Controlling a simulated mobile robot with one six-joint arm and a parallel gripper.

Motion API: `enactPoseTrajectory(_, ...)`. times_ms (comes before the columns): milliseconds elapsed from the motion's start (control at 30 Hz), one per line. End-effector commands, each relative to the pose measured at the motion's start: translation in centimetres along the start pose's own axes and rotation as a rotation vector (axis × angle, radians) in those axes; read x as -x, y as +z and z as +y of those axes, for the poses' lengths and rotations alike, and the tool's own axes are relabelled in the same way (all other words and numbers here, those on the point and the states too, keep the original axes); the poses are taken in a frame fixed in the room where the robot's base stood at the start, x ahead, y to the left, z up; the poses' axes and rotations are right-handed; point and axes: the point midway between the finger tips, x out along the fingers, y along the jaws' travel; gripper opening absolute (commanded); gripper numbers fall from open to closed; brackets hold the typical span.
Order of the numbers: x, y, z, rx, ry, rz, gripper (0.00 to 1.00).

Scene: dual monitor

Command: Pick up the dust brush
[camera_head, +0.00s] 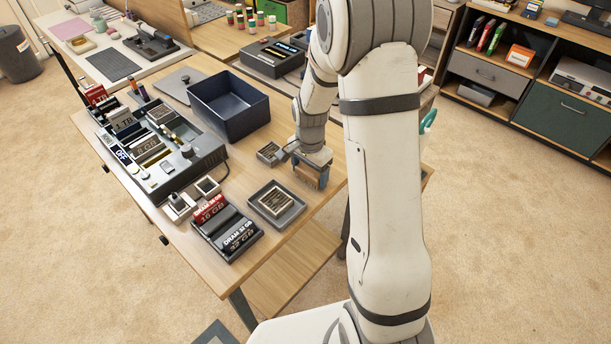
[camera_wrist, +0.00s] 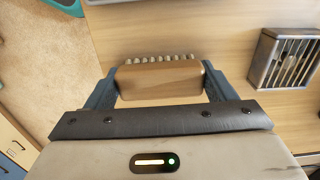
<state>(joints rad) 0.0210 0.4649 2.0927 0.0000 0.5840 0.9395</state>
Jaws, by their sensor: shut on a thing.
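The dust brush (camera_wrist: 160,80) is a wooden block with a row of pale bristle tufts along its far edge in the wrist view. My gripper (camera_wrist: 160,88) has its two blue fingers closed on the brush's two ends. In the head view the brush (camera_head: 308,176) shows as a small brown piece between the fingers of my gripper (camera_head: 310,172), near the right edge of the wooden table (camera_head: 290,238). Whether the brush touches the table is hard to tell.
A square tray (camera_head: 276,205) and a rack of DRAM modules (camera_head: 227,228) are nearer the front. The table's right edge is close.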

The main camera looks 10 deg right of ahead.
Motion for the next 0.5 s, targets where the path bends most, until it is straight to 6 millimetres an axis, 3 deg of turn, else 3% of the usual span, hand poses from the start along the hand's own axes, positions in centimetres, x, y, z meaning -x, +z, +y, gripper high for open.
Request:
enactPoseTrajectory(267,0.5,-0.1,0.0,-0.001,-0.002,0.002,0.54)
enactPoseTrajectory(500,4.8,-0.1,-0.1,-0.001,-0.005,0.004,0.54)
